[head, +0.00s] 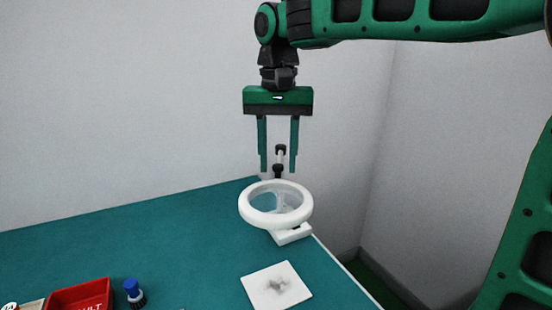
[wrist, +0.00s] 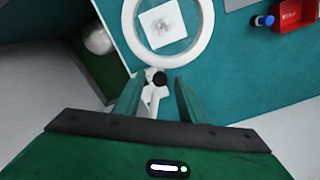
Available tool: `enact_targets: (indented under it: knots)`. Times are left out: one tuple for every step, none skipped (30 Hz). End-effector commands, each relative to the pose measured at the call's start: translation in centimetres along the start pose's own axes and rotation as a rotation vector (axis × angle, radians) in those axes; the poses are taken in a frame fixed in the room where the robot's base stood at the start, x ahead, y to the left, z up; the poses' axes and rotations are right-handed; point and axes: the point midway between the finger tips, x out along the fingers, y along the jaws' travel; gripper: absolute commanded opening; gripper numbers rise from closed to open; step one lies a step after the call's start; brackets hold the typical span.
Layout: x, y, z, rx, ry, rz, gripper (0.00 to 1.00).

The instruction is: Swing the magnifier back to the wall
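The magnifier (head: 246,213) is a white ring with a clear lens on a short white arm with black joints, at the back right corner of the green bench. In the wrist view its ring (wrist: 207,45) lies beyond my fingertips, and its arm with a black knob (wrist: 159,78) shows between them. My gripper (head: 279,168) points down above the magnifier's arm, with its two green fingers apart. In the head view the arm's upper joint shows between the fingertips. I cannot tell whether either finger touches it. My gripper also shows in the wrist view (wrist: 156,82).
A white square pad (head: 262,293) with a small grey item on it lies in front of the magnifier. A red bin (head: 82,297) and a blue-capped bottle (head: 132,288) stand at the front left. Walls rise behind and right of the bench (head: 190,240), whose middle is clear.

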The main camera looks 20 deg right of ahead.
Motion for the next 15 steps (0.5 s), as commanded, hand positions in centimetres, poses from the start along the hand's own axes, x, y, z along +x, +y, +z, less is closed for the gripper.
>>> enact_targets:
  knots:
    - [0.01,0.0,0.0,0.0,0.0,0.0,0.37]
    - [0.0,0.0,0.0,0.0,0.0,0.0,0.37]
    - [0.0,0.0,0.0,0.0,0.0,0.0,0.37]
    - [-0.01,0.0,0.0,0.0,0.0,0.0,0.37]
    - [-0.01,0.0,0.0,0.0,0.0,0.0,0.37]
    - [-0.01,-0.01,0.0,0.0,0.0,0.0,0.3]
    - [-0.01,-0.01,0.01,0.0,0.0,0.0,0.23]
    - [-0.01,-0.01,0.0,0.0,0.0,0.0,0.15]
    - [-0.02,-0.01,0.01,0.0,0.0,0.0,0.06]
    - [-0.02,-0.01,0.01,0.0,0.0,0.0,0.0]
    - [-0.02,-0.01,0.01,-0.001,0.0,0.0,0.0]
    - [-0.02,-0.01,0.01,-0.001,0.0,0.0,0.0]
    - [-0.02,-0.01,0.01,-0.001,0.0,0.0,0.0]
    - [-0.02,-0.02,0.01,0.0,0.0,0.0,0.0]
    - [-0.02,-0.04,0.01,0.0,0.0,0.0,0.0]
